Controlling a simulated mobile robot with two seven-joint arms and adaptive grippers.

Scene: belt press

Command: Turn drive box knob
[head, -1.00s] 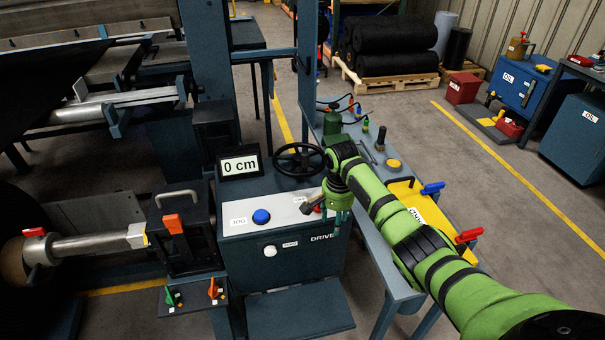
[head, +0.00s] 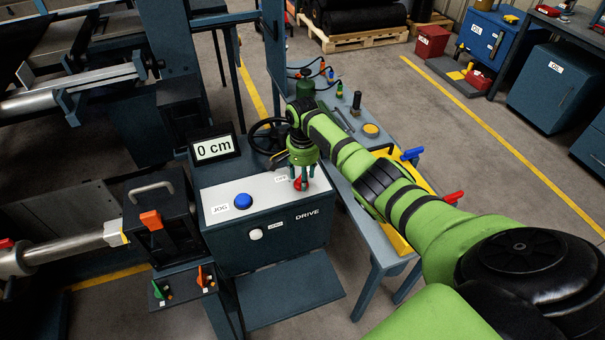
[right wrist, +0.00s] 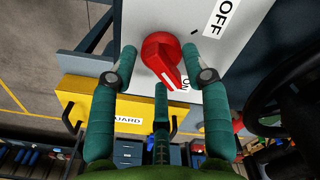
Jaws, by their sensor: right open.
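The drive box (head: 270,245) stands in the middle of the head view, with a pale top panel. Its red knob (head: 299,185) is at the panel's right end, partly hidden by my right gripper (head: 303,176), which points down over it. In the right wrist view the red knob (right wrist: 160,55) lies between the fingertips of my open right gripper (right wrist: 158,62). Gaps show between the knob and the two side fingers. The third finger is just below it. The knob's white line points at the ON label (right wrist: 186,84); the OFF label (right wrist: 221,18) is farther up right. My left gripper is out of view.
A blue JOG button (head: 243,201) is on the same panel, and a white knob (head: 256,234) on the box front. A black handwheel (head: 268,136) and a display reading 0 cm (head: 214,148) stand behind. A side table (head: 371,215) with a yellow GUARD panel is to the right.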

